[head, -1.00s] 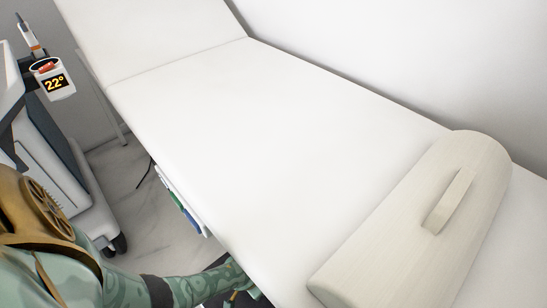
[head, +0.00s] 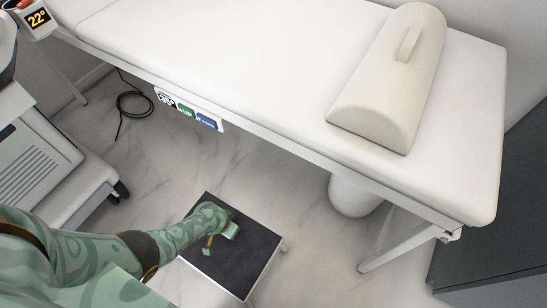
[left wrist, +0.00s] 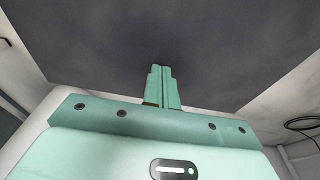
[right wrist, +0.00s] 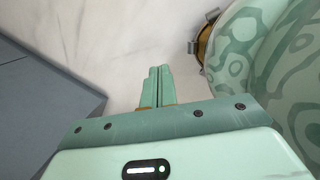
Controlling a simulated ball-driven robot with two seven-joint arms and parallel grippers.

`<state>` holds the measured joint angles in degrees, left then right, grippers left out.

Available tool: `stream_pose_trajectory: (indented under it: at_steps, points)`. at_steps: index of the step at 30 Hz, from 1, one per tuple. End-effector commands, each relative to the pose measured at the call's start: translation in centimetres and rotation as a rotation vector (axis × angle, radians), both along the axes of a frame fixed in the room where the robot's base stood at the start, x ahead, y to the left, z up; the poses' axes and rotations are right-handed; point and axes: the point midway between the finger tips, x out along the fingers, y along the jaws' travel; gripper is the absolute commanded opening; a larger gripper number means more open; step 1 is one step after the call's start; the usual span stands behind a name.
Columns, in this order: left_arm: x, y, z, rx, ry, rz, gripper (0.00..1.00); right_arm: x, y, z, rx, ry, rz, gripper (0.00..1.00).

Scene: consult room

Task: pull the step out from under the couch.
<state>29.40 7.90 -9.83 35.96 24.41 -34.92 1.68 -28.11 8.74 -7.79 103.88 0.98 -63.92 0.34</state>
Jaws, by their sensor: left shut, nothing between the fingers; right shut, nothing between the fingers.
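The step (head: 240,262) has a black top and a pale rim and legs. In the head view it stands on the floor at the lower middle, in front of the couch (head: 270,60), with bare floor showing between them. My left gripper (head: 208,249) is shut and empty over the step's top. In the left wrist view my left fingertips (left wrist: 163,69) show against the dark top (left wrist: 230,50); I cannot tell whether they touch it. My right gripper (right wrist: 158,70) is shut and empty, over pale floor in the right wrist view, and is outside the head view.
A bolster (head: 385,90) lies on the couch. A white bin (head: 353,195) and a couch leg (head: 390,255) stand right of the step. A wheeled device (head: 50,160) stands left, with a black cable (head: 132,104) behind it. A dark grey block (head: 495,230) is at right.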

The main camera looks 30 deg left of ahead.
Motion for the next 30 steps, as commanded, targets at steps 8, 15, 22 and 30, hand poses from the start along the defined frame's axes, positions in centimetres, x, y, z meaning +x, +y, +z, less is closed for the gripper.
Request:
stream_pose_trajectory:
  at_steps: [8, 15, 22, 30]
  points:
    - [-1.7, 0.1, -0.8, 0.005, 0.036, -0.004, 0.0, 0.2, 0.0, -0.2, 0.0, -0.001, 0.0, 0.0]
    - [-1.5, 0.1, 0.9, 0.004, 0.031, -0.003, 0.0, 0.8, 0.1, 1.3, 0.0, -0.022, 0.001, 0.0]
    - [-1.2, 0.1, 0.8, 0.002, 0.025, -0.001, 0.0, 0.6, 0.0, 1.1, 0.0, -0.018, 0.001, 0.0]
    - [-1.0, 0.1, 1.0, 0.002, 0.02, 0.0, 0.0, -1.0, 0.1, -0.6, 0.015, 0.005, -0.014, 0.0]
